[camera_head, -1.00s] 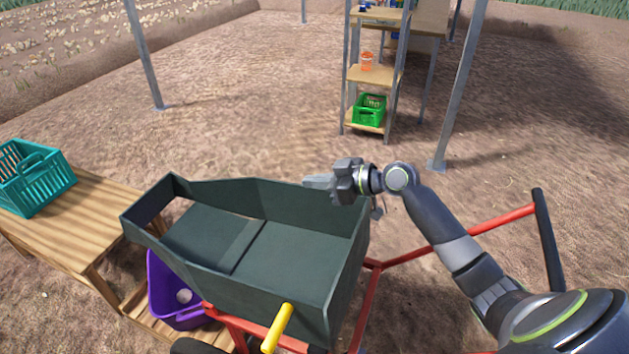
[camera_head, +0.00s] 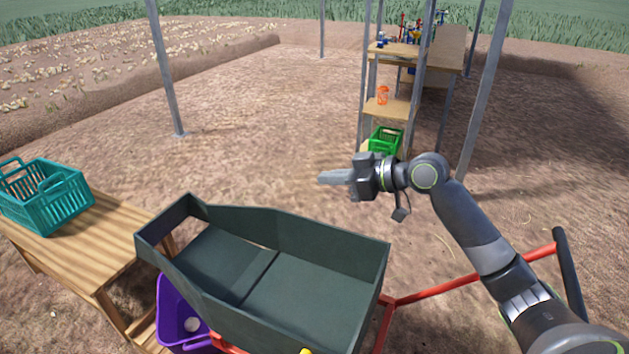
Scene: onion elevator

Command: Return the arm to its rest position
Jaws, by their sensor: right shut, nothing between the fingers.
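My right arm reaches in from the lower right. Its right gripper (camera_head: 335,178) points left, is shut and holds nothing. It hangs in the air above and beyond the far right rim of the dark green cart bin (camera_head: 325,238). The bin looks empty and sits on a red frame (camera_head: 440,292). My left gripper is not in view.
A wooden table (camera_head: 85,245) at the left bears a teal crate (camera_head: 50,208). A purple bucket (camera_head: 172,308) with a white round thing stands below. A shelf (camera_head: 388,108) with an orange cup (camera_head: 382,95) and green crate (camera_head: 385,138) stands behind. Metal posts (camera_head: 166,75) rise around.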

